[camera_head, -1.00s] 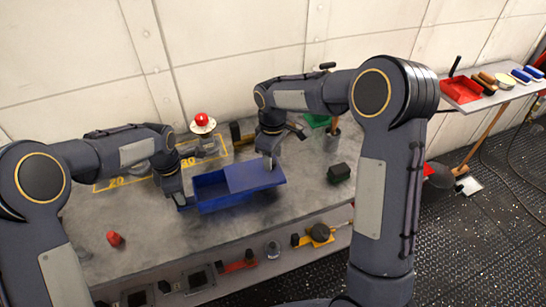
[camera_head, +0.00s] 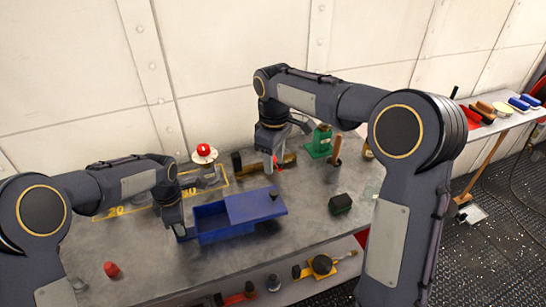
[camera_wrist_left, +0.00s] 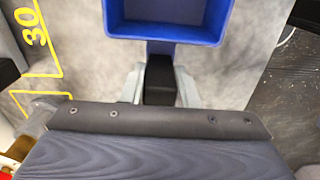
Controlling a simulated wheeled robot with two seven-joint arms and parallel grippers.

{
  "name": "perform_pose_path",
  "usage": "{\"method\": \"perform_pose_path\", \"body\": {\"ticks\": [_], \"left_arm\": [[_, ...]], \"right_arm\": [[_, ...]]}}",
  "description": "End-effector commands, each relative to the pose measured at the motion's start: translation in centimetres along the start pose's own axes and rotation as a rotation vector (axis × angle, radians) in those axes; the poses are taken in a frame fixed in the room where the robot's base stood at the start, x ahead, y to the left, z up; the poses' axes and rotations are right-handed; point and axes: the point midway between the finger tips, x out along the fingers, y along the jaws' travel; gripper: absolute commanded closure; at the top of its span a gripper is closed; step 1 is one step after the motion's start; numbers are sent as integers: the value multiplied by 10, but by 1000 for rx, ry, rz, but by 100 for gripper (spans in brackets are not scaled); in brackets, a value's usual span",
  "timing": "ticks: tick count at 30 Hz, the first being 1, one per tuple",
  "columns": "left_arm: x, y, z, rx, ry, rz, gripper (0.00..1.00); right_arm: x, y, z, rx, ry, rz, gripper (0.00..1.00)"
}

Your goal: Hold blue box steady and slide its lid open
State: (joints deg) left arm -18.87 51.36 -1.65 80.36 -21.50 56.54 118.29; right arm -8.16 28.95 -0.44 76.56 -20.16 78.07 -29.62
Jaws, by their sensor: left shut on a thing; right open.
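The blue box (camera_head: 224,232) stands on the grey bench, and its open left part shows an empty inside. Its blue lid (camera_head: 250,206) is slid toward the right and covers the right part; a small dark knob (camera_head: 273,197) stands near the lid's right end. My left gripper (camera_head: 181,232) is shut on the handle at the box's left end. In the left wrist view the dark handle (camera_wrist_left: 160,86) lies between its fingers, with the blue box (camera_wrist_left: 170,40) beyond. My right gripper (camera_head: 272,165) is open and empty, above and behind the lid, apart from it.
A red-topped jar (camera_head: 204,152) and a green-based object (camera_head: 320,142) stand at the back. A dark green block (camera_head: 340,204) sits right of the box. A red piece (camera_head: 111,269) lies front left. A side shelf with tools is at the far right.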

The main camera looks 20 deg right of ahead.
Motion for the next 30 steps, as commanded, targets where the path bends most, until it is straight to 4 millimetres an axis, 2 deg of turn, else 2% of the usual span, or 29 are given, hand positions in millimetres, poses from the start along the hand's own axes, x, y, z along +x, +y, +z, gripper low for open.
{"method": "perform_pose_path", "body": {"ticks": [2,3,8,16,20,30], "left_arm": [[0,0,1,0,-1,0,100],[0,0,1,0,-1,0,68],[0,0,0,0,-1,0,48],[-1,0,0,0,-1,0,48],[-11,1,0,-1,-1,4,48],[-80,1,1,0,-2,6,48]], "right_arm": [[0,0,0,0,0,0,53],[0,0,0,0,0,0,53],[0,0,0,0,0,0,53],[0,0,0,0,0,0,53],[0,0,0,0,0,0,53],[0,0,0,0,0,0,53]]}}
